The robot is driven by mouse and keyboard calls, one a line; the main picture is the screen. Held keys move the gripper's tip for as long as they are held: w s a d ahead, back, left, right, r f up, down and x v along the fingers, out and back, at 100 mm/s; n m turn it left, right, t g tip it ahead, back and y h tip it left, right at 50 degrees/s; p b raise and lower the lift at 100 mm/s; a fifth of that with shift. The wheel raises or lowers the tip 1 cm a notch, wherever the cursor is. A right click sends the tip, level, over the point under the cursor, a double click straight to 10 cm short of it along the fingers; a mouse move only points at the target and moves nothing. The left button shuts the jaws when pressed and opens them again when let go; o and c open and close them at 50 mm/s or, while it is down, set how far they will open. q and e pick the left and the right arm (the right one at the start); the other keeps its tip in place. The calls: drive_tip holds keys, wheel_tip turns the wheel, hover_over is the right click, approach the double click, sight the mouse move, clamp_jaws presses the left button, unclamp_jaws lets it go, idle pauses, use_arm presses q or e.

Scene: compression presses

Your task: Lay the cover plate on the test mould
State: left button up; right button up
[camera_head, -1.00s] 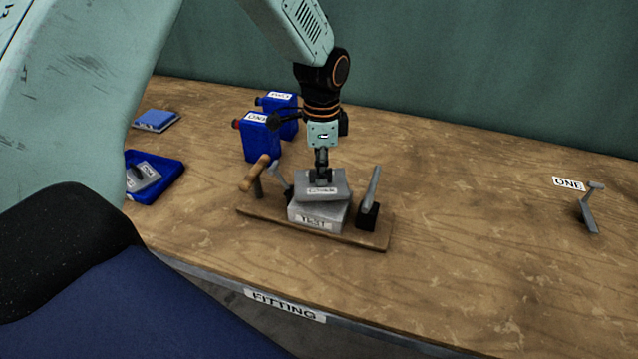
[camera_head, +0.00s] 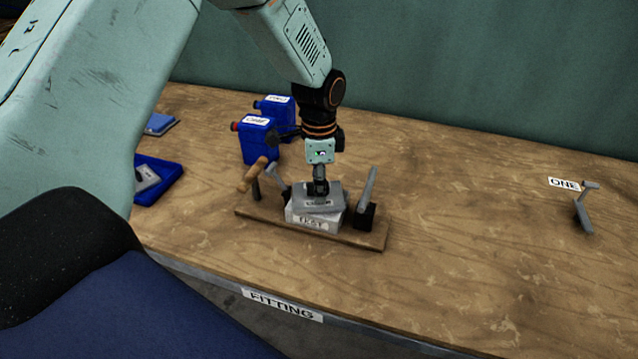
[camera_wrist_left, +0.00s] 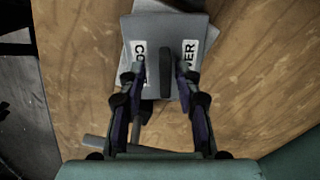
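The grey cover plate (camera_head: 318,199), with a raised handle and a COVER label, lies on top of the pale test mould (camera_head: 312,220), seemingly touching it and turned a little relative to it. The mould's TEST label faces the front. My left gripper (camera_head: 320,187) points straight down at the plate's handle. In the left wrist view, its fingers (camera_wrist_left: 164,65) stand apart on either side of the dark handle (camera_wrist_left: 165,75), with a gap visible, over the cover plate (camera_wrist_left: 150,30). The plate hides most of the mould's top. My right gripper is not in view.
The mould stands on a wooden board (camera_head: 345,237) between a wooden-handled clamp (camera_head: 254,177) and a grey lever on a black block (camera_head: 365,215). Blue containers (camera_head: 258,143) stand behind, a blue tray (camera_head: 165,180) lies left. A bracket (camera_head: 584,210) stands far right; the table between is clear.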

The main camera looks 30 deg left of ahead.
use_arm(q)
drive_tip(key=shift+w+a, duration=0.15)
drive_tip(key=shift+r, duration=0.2)
wheel_tip(320, 180, up, 12)
drive_tip(key=shift+f+p, duration=0.15)
drive_tip(key=shift+p, duration=0.25)
drive_tip(key=shift+a+f, duration=0.1)
